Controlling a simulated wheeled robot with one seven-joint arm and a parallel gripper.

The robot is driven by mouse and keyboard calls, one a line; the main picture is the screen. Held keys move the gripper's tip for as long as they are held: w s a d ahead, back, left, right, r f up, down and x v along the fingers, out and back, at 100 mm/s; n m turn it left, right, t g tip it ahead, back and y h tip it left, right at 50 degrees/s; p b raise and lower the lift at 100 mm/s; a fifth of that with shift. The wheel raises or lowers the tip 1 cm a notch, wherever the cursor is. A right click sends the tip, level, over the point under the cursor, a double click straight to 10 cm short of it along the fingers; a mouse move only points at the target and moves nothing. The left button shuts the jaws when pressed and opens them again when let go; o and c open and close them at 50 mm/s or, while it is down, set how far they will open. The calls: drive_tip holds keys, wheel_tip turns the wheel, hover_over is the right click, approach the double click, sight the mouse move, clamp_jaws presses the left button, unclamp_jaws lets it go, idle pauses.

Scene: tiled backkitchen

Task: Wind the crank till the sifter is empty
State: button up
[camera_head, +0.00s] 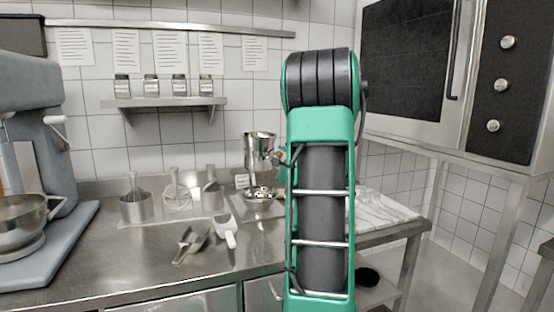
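The sifter (259,146) is a shiny metal cup, held upright above the back of the steel counter. A metal bowl (264,197) stands below it, partly hidden by my green arm. Small dark and brass-coloured parts show at the sifter's right side, against the arm's edge. I cannot tell which of these belong to the crank and which to my gripper. My arm hides most of that area, so the fingers and any hold on the crank cannot be made out. The sifter's inside cannot be seen.
A scoop (191,243) and a white-handled tool (227,231) lie on the counter (130,262). Metal containers with utensils (136,205) stand behind. A large grey mixer (40,140) is at left, an oven (410,70) at upper right, and a marble slab (378,210) at right.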

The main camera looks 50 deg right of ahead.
drive_tip(key=shift+s+d+r, duration=0.1)
drive_tip(key=shift+s, duration=0.2)
drive_tip(key=v, duration=1)
drive_tip(key=shift+a, duration=0.3)
drive_tip(key=w+d+n, duration=0.2)
drive_tip(key=n, duration=0.6)
drive_tip(key=w+d+n, duration=0.1)
drive_tip(key=w+n, duration=0.2)
drive_tip(key=n, duration=0.5)
drive_tip(key=w+d+n, duration=0.2)
drive_tip(key=w+n, duration=0.1)
drive_tip(key=n, duration=0.6)
drive_tip(key=shift+w+d, duration=0.25)
drive_tip(key=shift+d, duration=0.1)
